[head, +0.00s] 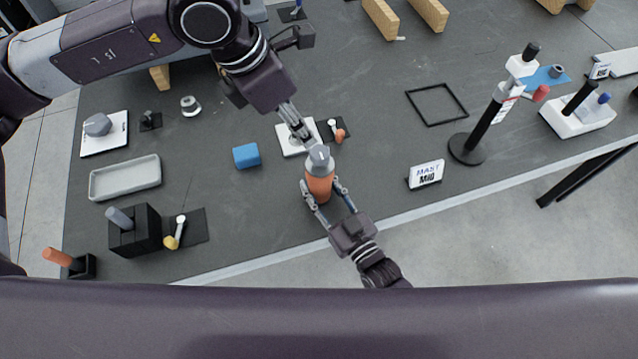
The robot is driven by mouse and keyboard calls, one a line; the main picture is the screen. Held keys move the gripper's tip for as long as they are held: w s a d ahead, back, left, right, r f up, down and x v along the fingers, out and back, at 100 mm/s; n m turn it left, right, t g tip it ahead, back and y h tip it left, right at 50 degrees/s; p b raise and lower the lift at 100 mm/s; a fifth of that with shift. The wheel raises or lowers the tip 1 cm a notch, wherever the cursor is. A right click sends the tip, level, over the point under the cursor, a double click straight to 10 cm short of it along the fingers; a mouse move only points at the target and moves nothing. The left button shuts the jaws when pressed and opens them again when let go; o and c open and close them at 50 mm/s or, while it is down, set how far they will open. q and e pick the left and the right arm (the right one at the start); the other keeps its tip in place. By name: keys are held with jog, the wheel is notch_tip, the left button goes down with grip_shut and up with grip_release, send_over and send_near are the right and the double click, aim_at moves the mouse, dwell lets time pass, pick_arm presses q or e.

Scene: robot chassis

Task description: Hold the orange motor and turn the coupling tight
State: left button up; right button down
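The orange motor (319,187) stands upright near the front edge of the dark table. The grey coupling (319,158) sits on its top. My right gripper (322,198) comes from the front, with one finger on each side of the motor, and is shut on it. My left gripper (306,138) reaches down from the upper left. Its fingers look close together, and their tips are at the upper rim of the coupling. I cannot tell whether they grip it, since the far side of the coupling is hidden.
A blue block (246,156), a white plate (297,139) and a grey tray (125,178) lie left of or behind the motor. A black block fixture (134,231) stands front left. Bare table lies between sign and motor.

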pick_arm(q)
jog(key=shift+o, duration=0.6)
jog(key=shift+o, duration=1.2)
jog(key=shift+s, duration=0.1)
jog(key=shift+o, duration=0.8)
jog(key=shift+s+d+f+n, duration=0.15)
jog(key=shift+d+f+n, duration=0.05)
jog(key=shift+d+n, duration=0.1)
jog(key=s+d+f+n+g+h, duration=0.3)
jog(key=s+d+n+g+h, duration=0.1)
jog(key=s+n, duration=0.15)
jog(key=n+t+h, duration=0.8)
jog(key=n+h, duration=0.2)
jog(key=n, duration=1.8)
send_near(321, 155)
jog(key=x, duration=0.3)
jog(key=f+x, duration=0.1)
jog(key=x, duration=0.6)
jog(key=shift+w+f, duration=0.15)
jog(key=shift+w, duration=0.3)
